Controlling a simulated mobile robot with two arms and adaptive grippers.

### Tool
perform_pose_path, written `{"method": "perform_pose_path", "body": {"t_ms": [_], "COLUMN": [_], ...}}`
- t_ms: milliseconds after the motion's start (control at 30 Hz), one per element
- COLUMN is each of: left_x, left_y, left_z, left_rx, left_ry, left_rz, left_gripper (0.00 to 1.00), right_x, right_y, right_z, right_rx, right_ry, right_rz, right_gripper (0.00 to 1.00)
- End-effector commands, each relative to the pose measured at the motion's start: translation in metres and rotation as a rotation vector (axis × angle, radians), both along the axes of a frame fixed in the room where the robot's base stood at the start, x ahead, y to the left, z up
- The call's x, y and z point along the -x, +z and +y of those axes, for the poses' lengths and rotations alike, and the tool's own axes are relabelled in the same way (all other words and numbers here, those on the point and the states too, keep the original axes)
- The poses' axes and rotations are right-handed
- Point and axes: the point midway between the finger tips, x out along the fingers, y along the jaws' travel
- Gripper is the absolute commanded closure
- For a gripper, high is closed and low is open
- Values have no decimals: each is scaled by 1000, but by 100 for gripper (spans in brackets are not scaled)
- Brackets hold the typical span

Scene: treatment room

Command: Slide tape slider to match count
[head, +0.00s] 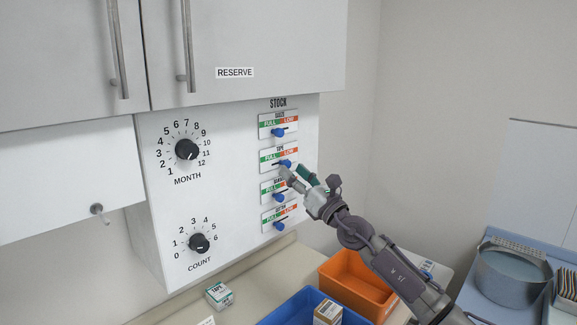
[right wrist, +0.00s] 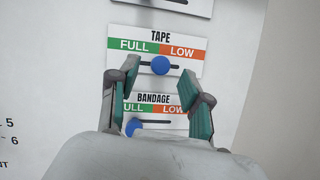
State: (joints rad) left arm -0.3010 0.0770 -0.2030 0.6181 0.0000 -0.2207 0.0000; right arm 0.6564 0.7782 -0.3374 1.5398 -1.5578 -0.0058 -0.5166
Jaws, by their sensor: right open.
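The tape slider is a blue round knob (head: 285,163) on a short dark slot in the TAPE plate, second from the top of the STOCK column. In the right wrist view the tape knob (right wrist: 160,65) sits near the FULL and LOW border, about mid-slot. My right gripper (head: 294,172) is open in front of the plate. In the right wrist view its fingertips (right wrist: 159,73) stand either side of the knob, with gaps visible; contact cannot be seen. The COUNT dial (head: 199,243) is at lower left of the panel; its pointer is too small to read surely. My left gripper is out of view.
Other blue sliders sit close by: the top one (head: 278,132), the bandage one (right wrist: 134,126) and the lowest one (head: 279,226). The MONTH dial (head: 187,149) is at left. Below are a tape box (head: 219,296), a blue bin (head: 290,311) and an orange bin (head: 353,289).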

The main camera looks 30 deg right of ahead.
Motion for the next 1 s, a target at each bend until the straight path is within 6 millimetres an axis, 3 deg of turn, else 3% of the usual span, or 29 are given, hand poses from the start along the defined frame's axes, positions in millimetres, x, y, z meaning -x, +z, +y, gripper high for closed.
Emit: {"method": "perform_pose_path", "body": {"t_ms": [67, 167, 567, 867, 1000], "left_x": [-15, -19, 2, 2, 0], "left_y": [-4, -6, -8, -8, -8], "left_z": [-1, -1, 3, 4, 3], "left_rx": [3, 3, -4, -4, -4], "left_ry": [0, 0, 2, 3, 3], "left_rz": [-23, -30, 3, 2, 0], "left_gripper": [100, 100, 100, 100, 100], "right_x": [-11, -20, -27, -27, -27], "right_y": [3, 7, 11, 11, 11], "right_z": [2, 5, 6, 6, 6], "right_rx": [-2, -1, -1, -1, -1], "right_ry": [0, 0, 1, 0, 1], "right_rz": [-3, -2, 1, 0, 1], "right_gripper": [52, 52, 52, 100, 100]}}
